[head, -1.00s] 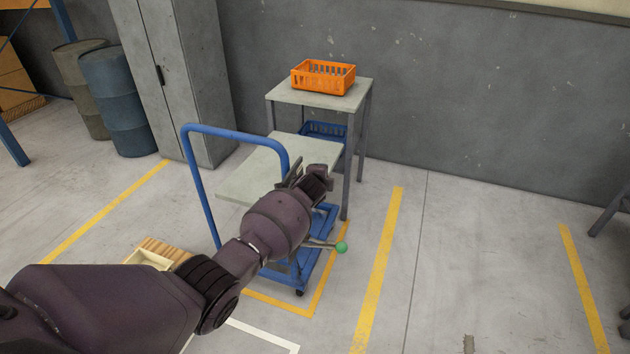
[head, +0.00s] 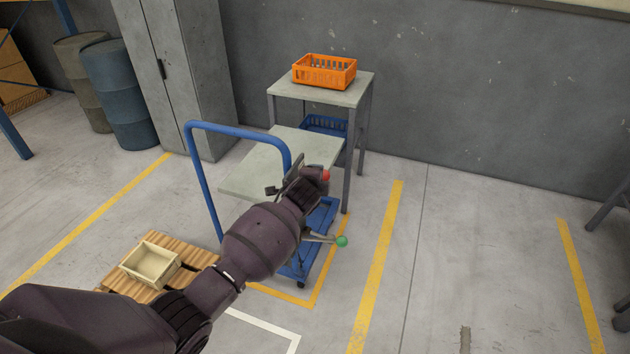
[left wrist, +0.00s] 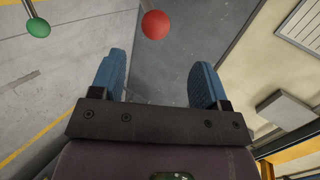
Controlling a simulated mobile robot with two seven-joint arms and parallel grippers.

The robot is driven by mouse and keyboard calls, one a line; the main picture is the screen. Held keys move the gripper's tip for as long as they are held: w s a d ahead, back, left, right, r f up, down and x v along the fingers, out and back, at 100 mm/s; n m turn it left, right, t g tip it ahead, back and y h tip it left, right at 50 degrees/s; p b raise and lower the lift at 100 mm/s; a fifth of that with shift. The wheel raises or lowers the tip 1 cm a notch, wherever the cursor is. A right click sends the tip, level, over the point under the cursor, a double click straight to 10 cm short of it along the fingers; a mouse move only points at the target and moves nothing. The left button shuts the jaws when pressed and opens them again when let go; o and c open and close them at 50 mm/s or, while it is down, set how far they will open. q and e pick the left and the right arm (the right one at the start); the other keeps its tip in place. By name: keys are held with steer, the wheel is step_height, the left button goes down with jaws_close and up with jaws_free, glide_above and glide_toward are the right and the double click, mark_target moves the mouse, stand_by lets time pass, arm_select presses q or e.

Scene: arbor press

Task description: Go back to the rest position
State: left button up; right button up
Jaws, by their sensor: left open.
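My left gripper (left wrist: 164,85) is open, with its two blue fingers apart and nothing between them in the left wrist view. In the head view the left gripper (head: 285,182) is over the blue cart, in front of its grey-green top. A red ball knob (left wrist: 155,24) lies ahead of the fingers, apart from them; it also shows in the head view (head: 326,176) just beyond the hand. A green ball knob (head: 342,241) on a metal lever sticks out to the right, also visible in the left wrist view (left wrist: 38,28). My right gripper is not in view.
A blue cart (head: 325,218) with a tall handle (head: 203,185) stands beside my left arm. A table (head: 350,95) behind holds an orange basket (head: 325,72); a blue basket (head: 322,125) sits below. A wooden pallet (head: 187,248) bears a cream box (head: 151,265).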

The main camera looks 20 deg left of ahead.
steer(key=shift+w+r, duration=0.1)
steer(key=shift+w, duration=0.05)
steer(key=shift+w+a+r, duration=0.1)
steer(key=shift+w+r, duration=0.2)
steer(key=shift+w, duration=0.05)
arm_select(q)
step_height(320, 180, up, 6)
steer(key=d+n+t+h, duration=0.2)
steer(key=d+n, duration=0.1)
steer(key=n, duration=0.2)
steer(key=s+n+t, duration=0.1)
steer(key=s+n, duration=0.2)
steer(key=s, duration=0.2)
steer(key=s+a+f+n+g, duration=0.1)
steer(key=s+f, duration=0.4)
steer(key=s, duration=0.6)
steer(key=s+a+f+n+g, duration=0.1)
steer(key=s+a+f+n, duration=0.3)
steer(key=s, duration=0.7)
steer(key=s+a+f+n+g+y, duration=0.1)
steer(key=s+a+f+n, duration=0.1)
steer(key=s+f, duration=0.5)
steer(key=s+a, duration=0.1)
steer(key=s, duration=0.3)
steer(key=shift+s+a+f+g, duration=0.15)
steer(key=shift+s+a+g, duration=0.15)
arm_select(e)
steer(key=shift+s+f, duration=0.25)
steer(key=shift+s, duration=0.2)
